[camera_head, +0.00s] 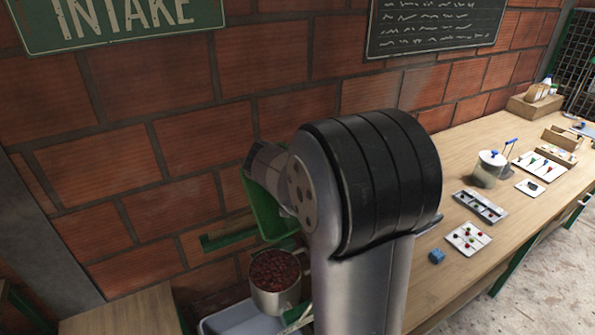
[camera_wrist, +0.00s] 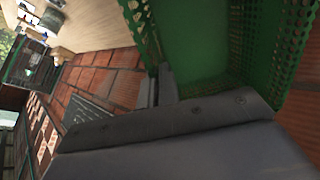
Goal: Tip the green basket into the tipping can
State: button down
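The green basket (camera_head: 264,212) is steeply tilted above a metal can. My gripper (camera_wrist: 163,82) is shut on the basket's edge; in the head view my arm partly hides the grip. In the wrist view the green mesh basket (camera_wrist: 210,45) fills the upper right, and the part of its inside that shows looks bare. The tipping can (camera_head: 290,299) stands below the basket, upright, with dark red cherries (camera_head: 275,269) heaped near its rim. My arm hides what lies to the can's right.
A grey tray (camera_head: 240,320) lies by the can's foot. The brick wall (camera_head: 180,150) is close behind the basket.

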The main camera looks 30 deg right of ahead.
jog(key=shift+w+d+f+g+y+p, duration=0.2)
jog(key=shift+d+y+p, duration=0.25)
jog(key=shift+p, duration=1)
jog(key=shift+w+d+f+g+y+p, duration=0.1)
jog(key=shift+w+d+g+y+p, duration=0.25)
jog(key=shift+p, duration=1.1)
jog(key=shift+w+d+f+g+y, duration=0.35)
jog(key=shift+d+f+y, duration=0.1)
jog(key=shift+d+y, duration=0.1)
jog(key=shift+w+d+f+g+y, duration=0.2)
jog(key=shift+d+f+g+y, duration=0.1)
jog(key=shift+d+f+y, duration=0.2)
jog(key=shift+w+d+f+g+y+p, duration=0.2)
jog(key=shift+f+g+y, duration=0.15)
jog(key=shift+f+y, duration=0.45)
jog(key=shift+w+d+f+g+y+p, duration=0.15)
jog(key=shift+f+g+y, duration=0.3)
jog(key=shift+f, duration=0.5)
jog(key=shift+w+d+f+g+y+p, duration=0.1)
jog(key=shift+d+f+g+y, duration=0.2)
jog(key=shift+f+y, duration=0.5)
jog(key=shift+f, duration=0.1)
jog(key=shift+g+y, duration=0.3)
jog(key=shift+y, duration=0.2)
jog(key=shift+r, duration=2.3)
